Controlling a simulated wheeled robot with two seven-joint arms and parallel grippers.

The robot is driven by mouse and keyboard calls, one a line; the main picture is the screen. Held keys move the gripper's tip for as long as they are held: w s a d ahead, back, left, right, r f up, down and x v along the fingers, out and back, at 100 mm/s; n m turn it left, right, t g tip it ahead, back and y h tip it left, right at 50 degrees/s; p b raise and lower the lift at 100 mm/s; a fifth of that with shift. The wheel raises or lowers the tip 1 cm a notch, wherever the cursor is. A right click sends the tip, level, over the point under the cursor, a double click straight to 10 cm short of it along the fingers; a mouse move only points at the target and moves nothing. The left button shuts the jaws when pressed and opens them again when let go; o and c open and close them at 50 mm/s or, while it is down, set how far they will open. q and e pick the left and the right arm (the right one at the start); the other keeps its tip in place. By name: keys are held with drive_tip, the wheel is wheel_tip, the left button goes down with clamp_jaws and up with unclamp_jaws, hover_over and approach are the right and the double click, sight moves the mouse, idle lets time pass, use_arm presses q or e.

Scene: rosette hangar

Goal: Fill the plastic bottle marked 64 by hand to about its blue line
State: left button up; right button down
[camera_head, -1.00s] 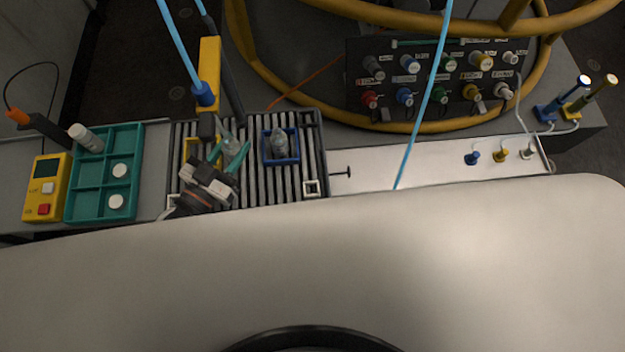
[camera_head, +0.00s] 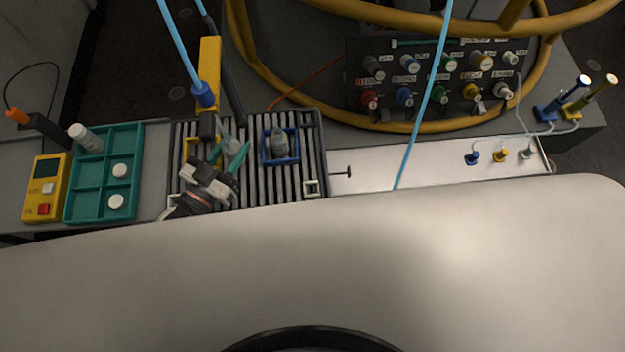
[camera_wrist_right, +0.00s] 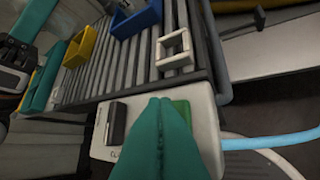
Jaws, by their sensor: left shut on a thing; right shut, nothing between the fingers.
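My left gripper (camera_head: 230,154), with teal fingers, is over the left part of the slatted rack and shut on a small clear bottle (camera_head: 227,146), partly hidden by the fingers. Another small clear bottle (camera_head: 280,146) stands in a square blue holder (camera_head: 296,158) to its right. My right gripper (camera_wrist_right: 163,112) is shut and empty in the right wrist view, in front of a white box (camera_wrist_right: 106,155) with a black switch and a green part. The head view does not show it.
The slatted rack (camera_head: 257,190) has a yellow post (camera_head: 209,60) with a blue hose behind it. A teal tray (camera_head: 88,172) with white caps and a yellow meter (camera_head: 40,205) stand left. A knob panel (camera_head: 430,80) is at the back right. The white strip (camera_head: 400,165) is mostly clear.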

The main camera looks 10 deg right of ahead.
drive_tip(key=shift+f, duration=0.45)
idle(1.9)
drive_tip(key=shift+r, duration=0.9)
drive_tip(key=shift+r, duration=2.5)
use_arm(q)
drive_tip(key=shift+s, duration=0.1)
